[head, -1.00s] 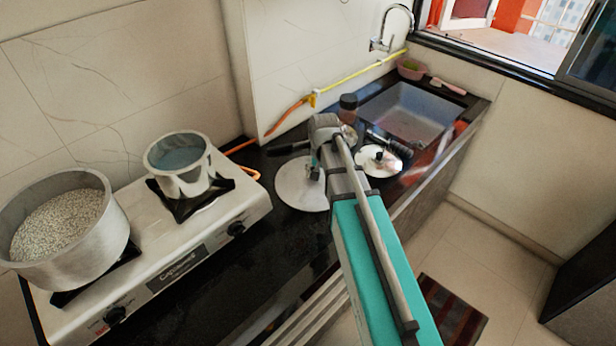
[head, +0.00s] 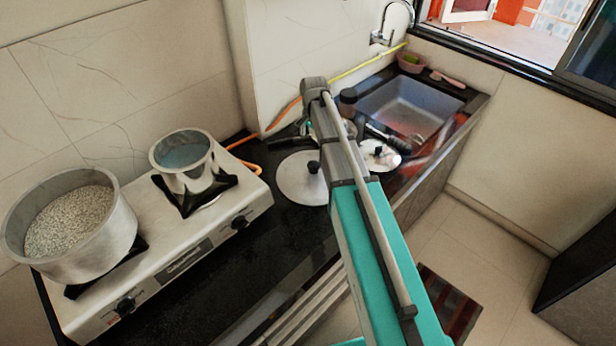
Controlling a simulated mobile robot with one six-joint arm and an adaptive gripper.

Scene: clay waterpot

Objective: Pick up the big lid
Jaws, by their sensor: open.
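The big lid (head: 292,186) is a flat, round, silvery disc with a black knob (head: 313,167). It lies on the black counter just right of the stove. My arm covers its right edge. The small lid (head: 378,160), also silvery with a black knob, lies to its right, partly behind my arm. My gripper (head: 311,128) is at the arm's far end, beyond the big lid's knob in the picture. It is open, and most of it is hidden by my own wrist. I see nothing held in it.
The stove (head: 215,240) at left carries a large pot of white grains (head: 112,240) and a smaller pot (head: 190,177). A dark jar (head: 348,102) and a black handle (head: 285,142) are close around my wrist. The sink (head: 415,105) lies at the back right.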

